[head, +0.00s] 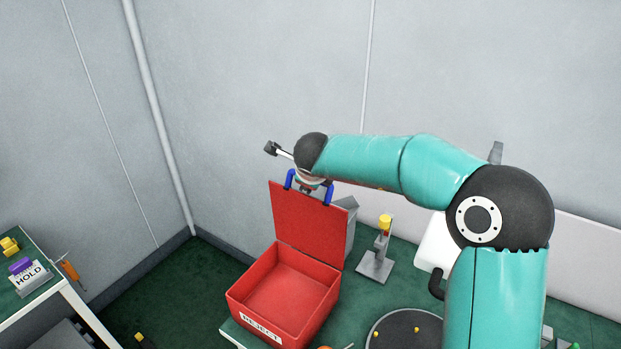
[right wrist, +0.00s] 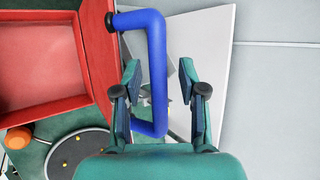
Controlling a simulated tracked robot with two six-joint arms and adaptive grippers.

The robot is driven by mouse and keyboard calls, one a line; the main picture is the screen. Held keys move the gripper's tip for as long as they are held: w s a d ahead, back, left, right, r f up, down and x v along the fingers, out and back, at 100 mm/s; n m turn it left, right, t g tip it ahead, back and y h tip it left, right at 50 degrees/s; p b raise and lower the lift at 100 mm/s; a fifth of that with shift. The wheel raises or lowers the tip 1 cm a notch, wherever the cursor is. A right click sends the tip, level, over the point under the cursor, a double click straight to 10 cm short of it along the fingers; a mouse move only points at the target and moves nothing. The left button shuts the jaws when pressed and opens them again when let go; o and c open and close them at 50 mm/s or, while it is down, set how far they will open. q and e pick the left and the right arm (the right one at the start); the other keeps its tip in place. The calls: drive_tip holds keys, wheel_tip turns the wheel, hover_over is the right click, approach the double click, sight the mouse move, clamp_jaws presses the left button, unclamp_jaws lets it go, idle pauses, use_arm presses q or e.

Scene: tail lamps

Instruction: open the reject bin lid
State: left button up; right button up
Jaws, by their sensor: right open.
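The red reject bin (head: 240,299) stands on the green-topped table with its white REJECT label facing front. Its red lid (head: 308,228) stands raised, close to upright, at the back of the bin, and the bin looks empty inside. A blue handle (head: 328,194) is on the lid's upper edge. My right gripper (head: 308,189) is at this handle, partly hidden by my arm. In the right wrist view, the blue handle (right wrist: 157,60) passes between the open fingers of my right gripper (right wrist: 160,68), with gaps beside it. My left gripper is out of view.
A grey stand (head: 375,267) with a yellow and red piece is right of the bin. A dark round tray (head: 390,325) with small yellow pieces is at the front. A HOLD sign (head: 31,279) sits on a table at far left. Walls are close behind.

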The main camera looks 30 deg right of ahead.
drive_tip(key=v, duration=1.2)
drive_tip(key=shift+f, duration=0.1)
